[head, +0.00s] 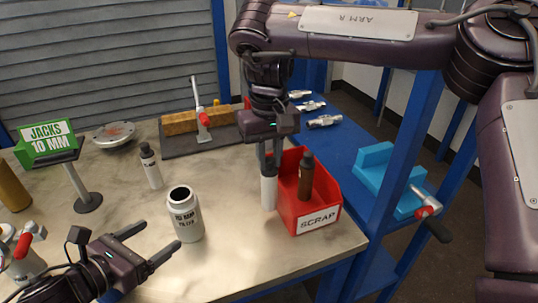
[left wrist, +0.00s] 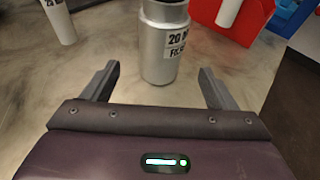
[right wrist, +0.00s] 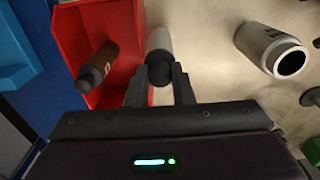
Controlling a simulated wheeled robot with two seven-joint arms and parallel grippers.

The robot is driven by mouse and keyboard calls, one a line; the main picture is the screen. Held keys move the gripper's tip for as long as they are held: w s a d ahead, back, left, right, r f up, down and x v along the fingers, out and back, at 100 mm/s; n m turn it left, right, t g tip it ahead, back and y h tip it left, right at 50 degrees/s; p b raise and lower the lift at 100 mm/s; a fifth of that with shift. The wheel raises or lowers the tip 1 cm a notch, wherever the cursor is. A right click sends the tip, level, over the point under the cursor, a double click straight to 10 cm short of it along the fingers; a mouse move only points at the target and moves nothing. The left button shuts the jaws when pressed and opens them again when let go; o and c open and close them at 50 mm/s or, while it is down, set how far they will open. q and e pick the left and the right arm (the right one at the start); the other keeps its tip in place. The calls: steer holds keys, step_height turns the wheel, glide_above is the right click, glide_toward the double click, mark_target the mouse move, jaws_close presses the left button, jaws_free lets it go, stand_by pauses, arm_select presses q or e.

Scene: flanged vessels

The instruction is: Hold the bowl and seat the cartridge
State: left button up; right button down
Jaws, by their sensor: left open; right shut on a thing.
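The bowl (head: 188,222) is a silver, open-topped canister with a printed label, upright on the bench. It also shows in the left wrist view (left wrist: 163,45) and right wrist view (right wrist: 265,45). My left gripper (head: 162,236) is open, its fingers pointing at the bowl from either side, without visible contact. My right gripper (head: 269,160) is shut on the dark top of a white cartridge (head: 268,192), which hangs upright beside the red bin; whether its bottom touches the bench is unclear. A similar white cartridge with a dark cap (head: 151,168) stands behind the bowl.
The red scrap bin (head: 318,222) holds a brown cartridge (head: 306,180) upright. A red-handled fixture (head: 203,125) and a dish (head: 114,135) stand behind. The bench front right is clear.

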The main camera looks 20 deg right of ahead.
mark_target(175, 225)
arm_select(q)
steer(key=x, duration=0.5)
steer(key=shift+d, duration=0.15)
arm_select(e)
steer(key=shift+f, duration=0.1)
arm_select(q)
steer(key=shift+f+b+x, duration=0.2)
steer(key=shift+b+x, duration=0.85)
steer(key=shift+b, duration=0.1)
arm_select(e)
step_height(175, 225, down, 2)
steer(key=shift+f, duration=0.1)
arm_select(q)
steer(key=shift+b+x, duration=0.4)
steer(key=shift+x, duration=0.35)
arm_select(e)
steer(key=shift+f, duration=0.35)
arm_select(q)
steer(key=shift+r, duration=0.1)
steer(key=shift+c, duration=0.3)
steer(key=c, duration=0.7)
